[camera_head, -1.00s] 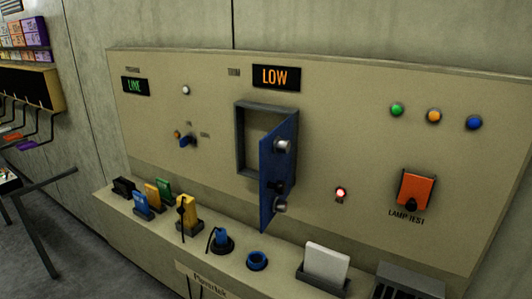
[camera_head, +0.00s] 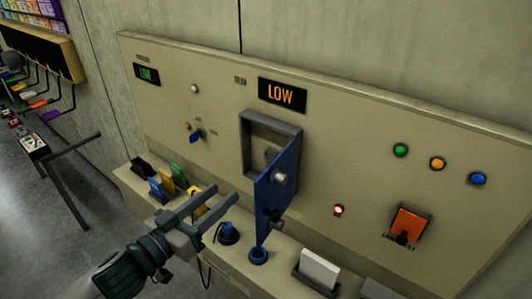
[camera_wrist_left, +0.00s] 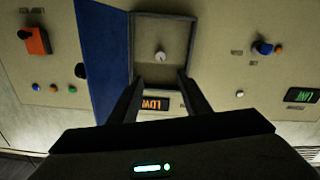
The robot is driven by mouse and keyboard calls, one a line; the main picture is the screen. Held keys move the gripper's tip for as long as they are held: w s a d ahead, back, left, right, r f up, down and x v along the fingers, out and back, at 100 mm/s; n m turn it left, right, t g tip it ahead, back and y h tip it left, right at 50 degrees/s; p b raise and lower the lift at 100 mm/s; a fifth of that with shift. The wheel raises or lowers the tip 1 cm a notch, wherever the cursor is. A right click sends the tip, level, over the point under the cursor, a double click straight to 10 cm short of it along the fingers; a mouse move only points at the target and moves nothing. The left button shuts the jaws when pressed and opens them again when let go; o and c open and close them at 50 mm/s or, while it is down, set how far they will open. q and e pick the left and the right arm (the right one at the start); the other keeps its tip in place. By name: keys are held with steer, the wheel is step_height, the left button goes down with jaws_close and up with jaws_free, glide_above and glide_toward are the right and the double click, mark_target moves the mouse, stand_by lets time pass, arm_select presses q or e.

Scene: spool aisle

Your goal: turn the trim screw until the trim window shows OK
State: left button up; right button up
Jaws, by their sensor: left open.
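The trim window (camera_head: 282,94) reads LOW in orange; it also shows upside down in the left wrist view (camera_wrist_left: 155,104). Below it is a grey-framed recess (camera_head: 246,140) with its blue door (camera_head: 277,190) standing open. In the left wrist view the trim screw (camera_wrist_left: 160,57), a small pale knob, sits inside the recess (camera_wrist_left: 186,30). In the head view the door partly covers the recess, and I cannot make out the screw clearly. My left gripper (camera_head: 226,193) is open and empty, left of the door and below the recess. In its wrist view the fingers (camera_wrist_left: 160,92) straddle the screw's line, apart from it.
The open door (camera_wrist_left: 103,55) stands close beside the left gripper's fingers. A ledge below the panel holds coloured blocks, a blue plug (camera_head: 228,233), a blue ring (camera_head: 258,256) and a white card (camera_head: 319,270). An orange lamp-test cover (camera_head: 409,226) is at right.

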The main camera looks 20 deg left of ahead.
arm_select(q)
steer(key=shift+w+f, duration=0.1)
steer(key=shift+w, duration=0.1)
steer(key=b, duration=1)
glide_toward(267, 157)
steer(key=p+x, duration=0.1)
steer(key=x, duration=0.2)
steer(key=p+x, duration=0.2)
steer(key=x, duration=0.2)
steer(key=shift+r, duration=0.2)
steer(key=shift+x, duration=0.75)
steer(key=shift+f, duration=0.15)
steer(key=c, duration=1)
